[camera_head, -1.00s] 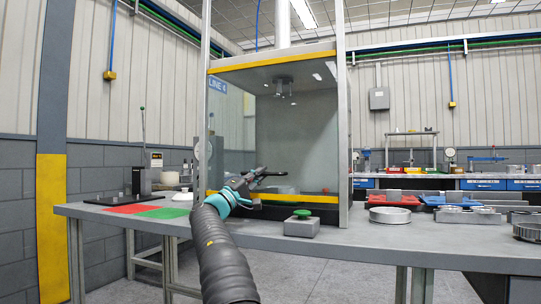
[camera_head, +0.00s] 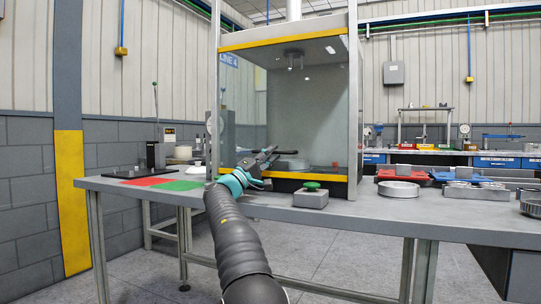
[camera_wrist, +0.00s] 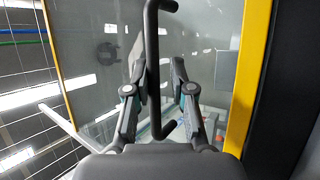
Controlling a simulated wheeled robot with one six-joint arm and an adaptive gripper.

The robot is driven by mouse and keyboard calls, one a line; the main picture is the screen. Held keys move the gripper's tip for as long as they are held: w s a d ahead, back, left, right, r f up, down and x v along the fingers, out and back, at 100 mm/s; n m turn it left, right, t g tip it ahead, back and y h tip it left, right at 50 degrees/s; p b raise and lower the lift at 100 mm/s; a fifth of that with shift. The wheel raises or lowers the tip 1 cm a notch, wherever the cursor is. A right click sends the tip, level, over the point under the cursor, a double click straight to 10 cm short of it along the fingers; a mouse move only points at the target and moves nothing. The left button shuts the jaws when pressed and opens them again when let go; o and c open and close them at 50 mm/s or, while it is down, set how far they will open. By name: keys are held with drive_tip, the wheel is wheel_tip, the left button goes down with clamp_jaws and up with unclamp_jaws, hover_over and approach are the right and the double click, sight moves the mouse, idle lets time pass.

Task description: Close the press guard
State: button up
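The press enclosure has clear panels between an upper yellow bar (camera_head: 282,38) and a lower yellow bar (camera_head: 300,177). I cannot tell from the head view how far the guard is open. My gripper (camera_head: 268,158) is in front of the enclosure's lower left part. In the wrist view a dark bar handle (camera_wrist: 152,65) runs between the two fingers of my gripper (camera_wrist: 157,75), in front of the clear panel (camera_wrist: 100,40). A gap shows between handle and right finger; the left finger is close beside it. Contact cannot be told.
A grey box with a green button (camera_head: 312,188) stands on the table in front of the press. Red and green mats (camera_head: 180,185) and a lever device (camera_head: 156,150) are to the left. A metal ring (camera_head: 398,189) and red and blue trays are to the right.

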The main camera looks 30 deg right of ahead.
drive_tip(key=shift+a, duration=0.1)
drive_tip(key=v, duration=1.1)
drive_tip(key=shift+s+a+f, duration=0.1)
drive_tip(key=shift+a+f, duration=0.15)
drive_tip(key=shift+a, duration=0.1)
